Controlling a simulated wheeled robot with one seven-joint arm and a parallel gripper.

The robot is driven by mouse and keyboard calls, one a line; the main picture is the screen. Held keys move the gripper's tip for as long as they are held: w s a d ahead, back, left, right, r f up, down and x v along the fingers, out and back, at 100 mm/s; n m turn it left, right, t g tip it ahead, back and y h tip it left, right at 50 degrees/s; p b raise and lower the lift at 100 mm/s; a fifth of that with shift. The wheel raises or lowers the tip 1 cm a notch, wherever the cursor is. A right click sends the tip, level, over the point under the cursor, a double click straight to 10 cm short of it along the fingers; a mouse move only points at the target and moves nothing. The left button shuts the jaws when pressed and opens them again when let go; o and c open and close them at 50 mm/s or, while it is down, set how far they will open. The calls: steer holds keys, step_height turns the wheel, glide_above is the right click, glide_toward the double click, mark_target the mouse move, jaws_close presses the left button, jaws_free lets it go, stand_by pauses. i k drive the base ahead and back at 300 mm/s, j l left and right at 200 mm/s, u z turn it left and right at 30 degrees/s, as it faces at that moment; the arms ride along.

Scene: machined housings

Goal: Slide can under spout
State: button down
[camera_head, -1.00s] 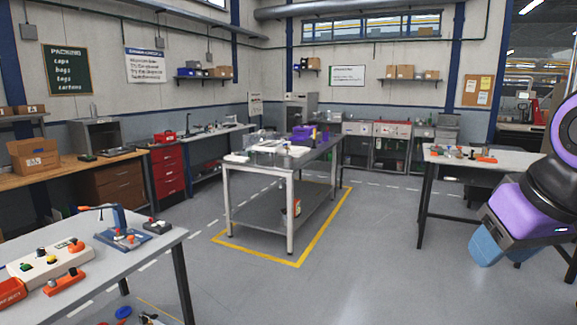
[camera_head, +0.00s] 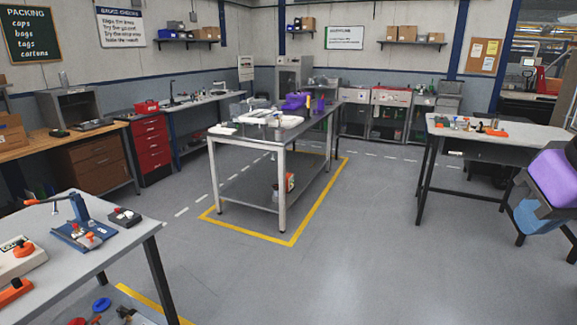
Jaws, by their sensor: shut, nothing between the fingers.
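I cannot make out a can or a spout for certain in the head view. A thin upright tap-like shape (camera_head: 172,92) stands on the back-left bench, too small to tell what it is. The central table (camera_head: 282,140) carries several small white, clear and purple items, too small to name.
A near-left table (camera_head: 125,242) carries a blue fixture (camera_head: 82,230) and a control box (camera_head: 18,260). A right table (camera_head: 497,133) holds small parts. Yellow floor tape (camera_head: 320,200) surrounds the central table. The grey floor (camera_head: 370,255) between the tables is clear.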

mark_target(279, 132)
steer(key=i+z, duration=0.15)
steer(key=i, duration=1.8)
steer(key=i+l+u, duration=0.1)
steer(key=i+u, duration=0.35)
steer(key=i+l+u, duration=0.4)
steer(key=i, duration=0.2)
steer(key=i+l+u, duration=1.1)
steer(key=l+u, duration=0.2)
steer(key=l, duration=0.3)
